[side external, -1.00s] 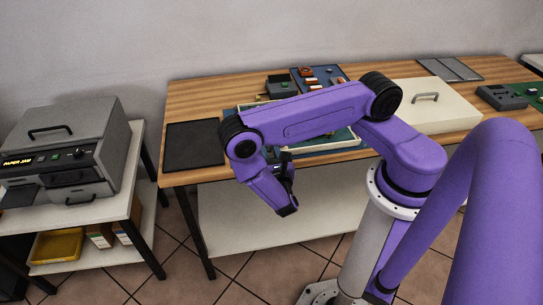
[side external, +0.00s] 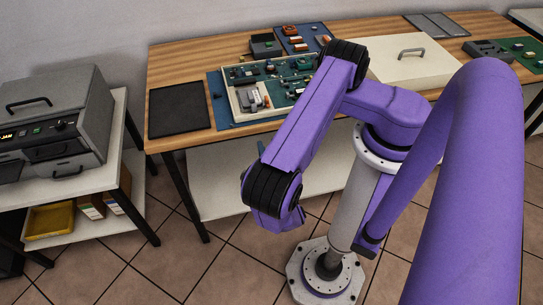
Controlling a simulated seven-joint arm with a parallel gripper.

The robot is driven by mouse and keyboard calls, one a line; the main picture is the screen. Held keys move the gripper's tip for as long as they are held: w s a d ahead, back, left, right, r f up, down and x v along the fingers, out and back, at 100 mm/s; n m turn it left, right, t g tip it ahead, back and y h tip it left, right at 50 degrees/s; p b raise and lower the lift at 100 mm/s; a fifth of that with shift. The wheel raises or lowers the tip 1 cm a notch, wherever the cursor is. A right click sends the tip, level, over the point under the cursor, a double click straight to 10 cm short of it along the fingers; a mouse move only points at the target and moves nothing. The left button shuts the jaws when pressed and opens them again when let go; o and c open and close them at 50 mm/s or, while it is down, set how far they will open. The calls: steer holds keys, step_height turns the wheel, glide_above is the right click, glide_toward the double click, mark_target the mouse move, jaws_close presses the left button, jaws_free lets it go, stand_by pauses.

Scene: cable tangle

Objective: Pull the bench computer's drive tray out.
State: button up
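An open, cream-walled case with a green circuit board inside, which looks like the bench computer (side external: 229,103), lies on a blue mat on the wooden bench. A grey block (side external: 251,101) with an orange part beside it sits in its front left part; I cannot tell if this is the drive tray. My arm crosses in front of the case's right side and hides part of it. My wrist hangs in front of the bench, below its top and apart from the case. My gripper's fingers are hidden behind the wrist.
A cream panel with a grey handle (side external: 410,53) lies right of the case. A black mat (side external: 179,109) lies left. Small boxes and a blue parts tray (side external: 300,38) stand behind. Floor before the bench is open.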

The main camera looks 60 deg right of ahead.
steer(key=shift+v, duration=1.35)
steer(key=s+d+r+m+g+y, duration=0.1)
steer(key=s+r+m+g+y, duration=0.3)
steer(key=r, duration=0.7)
steer(key=s+d+r+m+g+y, duration=0.1)
steer(key=s+r+m+g+y, duration=0.3)
steer(key=r+m+g+y, duration=0.4)
step_height(320, 180, up, 3)
steer(key=shift+d+r+m+g+y, duration=0.25)
steer(key=shift+m+y, duration=0.35)
steer(key=shift+m, duration=0.6)
